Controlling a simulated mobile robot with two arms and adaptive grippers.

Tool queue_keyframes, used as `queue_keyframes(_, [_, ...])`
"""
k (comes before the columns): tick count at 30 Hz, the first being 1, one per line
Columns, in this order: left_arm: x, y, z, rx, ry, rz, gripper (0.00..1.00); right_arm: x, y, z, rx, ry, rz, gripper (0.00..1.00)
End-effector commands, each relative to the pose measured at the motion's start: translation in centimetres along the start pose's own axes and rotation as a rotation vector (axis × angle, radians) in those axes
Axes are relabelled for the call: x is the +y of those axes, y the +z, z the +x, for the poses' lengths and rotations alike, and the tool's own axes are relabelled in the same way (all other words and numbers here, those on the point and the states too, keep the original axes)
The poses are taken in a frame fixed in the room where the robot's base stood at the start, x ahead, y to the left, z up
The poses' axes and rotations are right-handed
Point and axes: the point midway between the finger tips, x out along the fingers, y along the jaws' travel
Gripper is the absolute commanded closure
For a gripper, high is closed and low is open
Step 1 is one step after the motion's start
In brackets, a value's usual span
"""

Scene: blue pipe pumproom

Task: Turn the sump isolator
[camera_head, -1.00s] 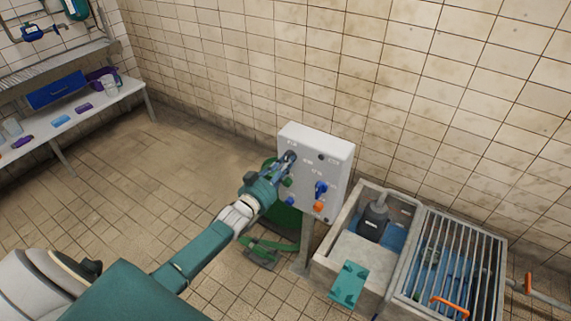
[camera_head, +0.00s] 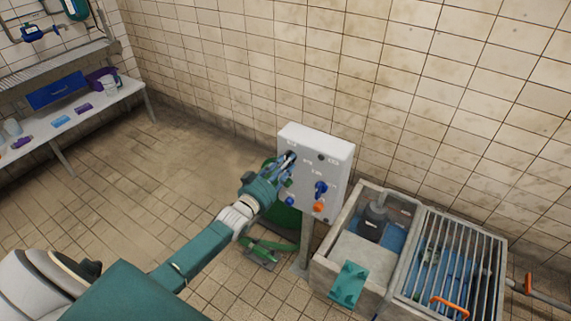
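A pale grey control panel (camera_head: 325,148) stands on a post in front of the tiled wall. Its face carries a blue rotary switch (camera_head: 320,189), an orange-red knob (camera_head: 318,207), a small blue knob (camera_head: 289,201) and a small dark round fitting (camera_head: 321,157). The labels are too small to read, so I cannot tell which is named the sump isolator. My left gripper (camera_head: 286,164) is at the panel's upper left, with its fingertips at a dark knob there. The fingers largely hide that knob, and their grip on it is unclear. My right gripper is out of view.
A concrete sump (camera_head: 345,245) with a dark pump (camera_head: 373,221) and a metal grating (camera_head: 455,262) lies right of the panel. A teal piece (camera_head: 348,284) is at its front wall. Green equipment (camera_head: 284,217) stands behind my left forearm. A bench (camera_head: 88,110) stands far left; floor between is clear.

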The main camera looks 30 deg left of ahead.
Motion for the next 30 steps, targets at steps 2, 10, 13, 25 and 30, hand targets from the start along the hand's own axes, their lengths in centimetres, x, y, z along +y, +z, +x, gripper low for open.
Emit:
queue_keyframes(2, [0.0,0.0,0.0,0.0,0.0,0.001,0.65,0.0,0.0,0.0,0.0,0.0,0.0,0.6])
queue_keyframes(10, [0.0,0.0,-0.2,0.001,0.0,0.002,0.65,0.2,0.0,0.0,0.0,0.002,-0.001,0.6])
queue_keyframes(13, [0.0,0.1,-1.2,-0.001,0.0,0.002,0.65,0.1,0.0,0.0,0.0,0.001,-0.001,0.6])
queue_keyframes(25, [0.0,0.1,-9.3,-0.002,0.0,0.001,0.65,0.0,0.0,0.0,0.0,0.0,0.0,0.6])
queue_keyframes(30, [0.0,0.1,-11.4,-0.001,0.0,0.001,0.65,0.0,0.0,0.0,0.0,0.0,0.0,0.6])
